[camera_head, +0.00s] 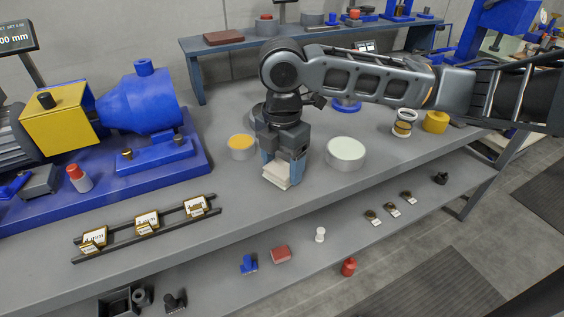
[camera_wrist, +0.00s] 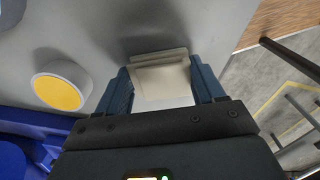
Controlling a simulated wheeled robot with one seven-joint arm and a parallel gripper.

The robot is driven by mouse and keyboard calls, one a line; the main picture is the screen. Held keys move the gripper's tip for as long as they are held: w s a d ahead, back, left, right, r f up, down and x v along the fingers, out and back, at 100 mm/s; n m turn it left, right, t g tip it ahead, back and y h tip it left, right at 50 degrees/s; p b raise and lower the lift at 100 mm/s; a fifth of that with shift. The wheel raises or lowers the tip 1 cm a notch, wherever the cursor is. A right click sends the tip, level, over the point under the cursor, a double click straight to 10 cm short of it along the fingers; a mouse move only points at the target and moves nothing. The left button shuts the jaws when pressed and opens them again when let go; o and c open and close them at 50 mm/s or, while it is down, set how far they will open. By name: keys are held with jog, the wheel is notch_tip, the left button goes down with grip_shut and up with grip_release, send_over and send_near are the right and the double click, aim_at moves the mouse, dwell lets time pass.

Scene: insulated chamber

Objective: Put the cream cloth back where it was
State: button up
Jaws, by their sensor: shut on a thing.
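The cream cloth (camera_head: 276,175) is a small folded pad between the fingers of my gripper (camera_head: 283,172), low over the grey bench in the head view. In the wrist view the cloth (camera_wrist: 161,78) sits between the two blue fingers of my gripper (camera_wrist: 160,92), with a folded edge at its far side. My gripper is shut on the cloth. Whether the cloth touches the bench top is hard to tell.
A round tub with orange content (camera_head: 241,143) stands left of my gripper, and a wider pale-topped tub (camera_head: 346,151) stands close on its right. A rack with labelled pieces (camera_head: 146,222) lies at the front left. A blue machine (camera_head: 140,104) fills the left. Bare bench (camera_head: 235,195) lies in front.

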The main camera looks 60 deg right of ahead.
aim_at(282, 165)
jog(key=shift+f, duration=0.1)
jog(key=o, duration=1.1)
notch_tip(282, 165, up, 12)
jog(key=shift+p, duration=0.4)
